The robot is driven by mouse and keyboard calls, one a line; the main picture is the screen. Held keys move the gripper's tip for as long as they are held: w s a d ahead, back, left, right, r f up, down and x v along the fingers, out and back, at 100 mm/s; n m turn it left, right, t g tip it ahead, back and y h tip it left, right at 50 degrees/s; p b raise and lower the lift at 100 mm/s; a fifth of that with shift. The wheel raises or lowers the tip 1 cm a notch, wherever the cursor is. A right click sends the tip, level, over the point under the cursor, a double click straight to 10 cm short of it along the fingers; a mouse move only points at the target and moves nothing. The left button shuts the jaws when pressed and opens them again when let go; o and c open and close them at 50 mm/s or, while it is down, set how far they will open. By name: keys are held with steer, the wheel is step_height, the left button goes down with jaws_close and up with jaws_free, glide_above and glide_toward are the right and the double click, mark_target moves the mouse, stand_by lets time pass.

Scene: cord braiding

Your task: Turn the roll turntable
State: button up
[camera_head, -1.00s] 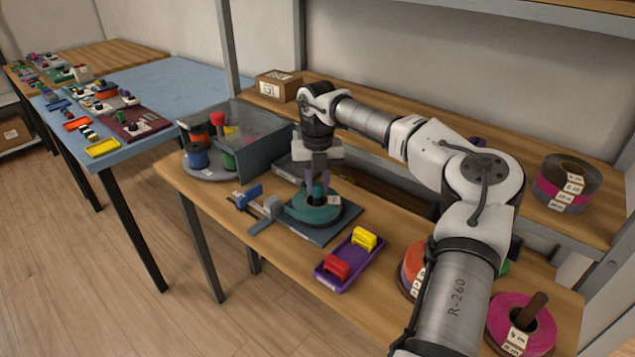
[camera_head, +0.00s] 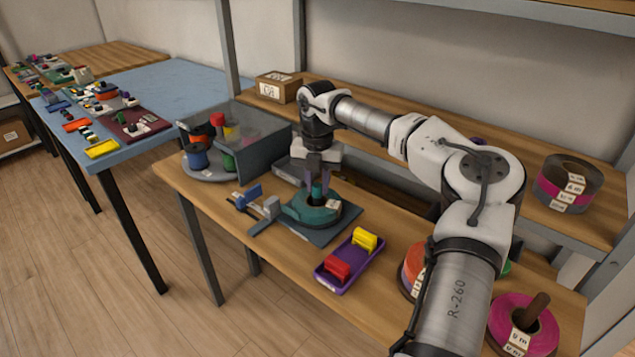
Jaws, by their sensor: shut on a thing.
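My gripper (camera_head: 318,180) points straight down over a teal round roll (camera_head: 298,212) with a pale label, lying on a dark square plate (camera_head: 345,224). It is shut on a teal upright post (camera_head: 317,193) at the middle of that roll. The fingertips partly hide the post. A grey round turntable (camera_head: 207,175) stands at the left end of the bench, carrying orange, blue, red and green rolls. A grey see-through guard hides part of it. My gripper is well to the right of this turntable.
A blue-and-grey clamp (camera_head: 250,197) lies left of the plate. A purple tray (camera_head: 335,282) with red and yellow pieces stands in front. A magenta roll (camera_head: 518,341) is at the near right. The grey guard (camera_head: 262,160) stands between turntable and gripper.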

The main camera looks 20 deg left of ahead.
stand_by(0.4)
steer(key=o, duration=1)
step_height(320, 180, up, 14)
steer(key=shift+f+b, duration=0.1)
steer(key=shift+b, duration=0.45)
